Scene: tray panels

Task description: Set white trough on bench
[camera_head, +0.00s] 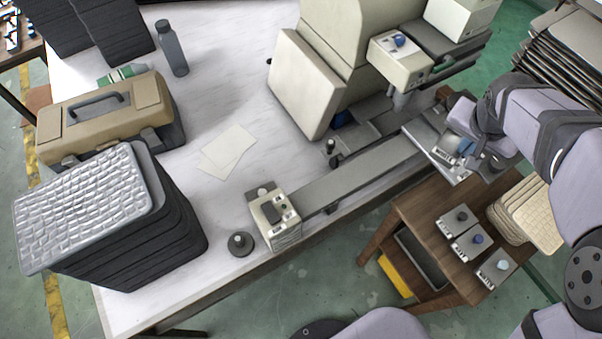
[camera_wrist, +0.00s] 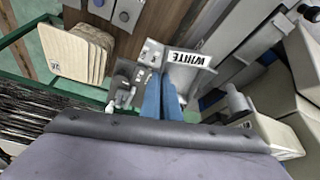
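The white trough (camera_head: 424,141) is a small grey metal piece with a white label. In the wrist view the trough (camera_wrist: 200,77) carries a label reading WHITE. In the head view it is at the right end of the long grey rail, over the wooden stand's back edge. My gripper (camera_head: 464,147) is at its right side. In the wrist view the blue fingers of my gripper (camera_wrist: 161,97) are close together against the trough and appear shut on it; the contact is partly hidden. The white-topped bench (camera_head: 215,95) fills the left and middle.
The wooden stand (camera_head: 415,205) holds several small knobbed boxes (camera_head: 478,242) and a stack of beige panels (camera_head: 532,215). A beige machine (camera_head: 310,85) stands at the bench's back. Dark stacked trays (camera_head: 170,215) and a tan toolbox (camera_head: 105,115) occupy the left.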

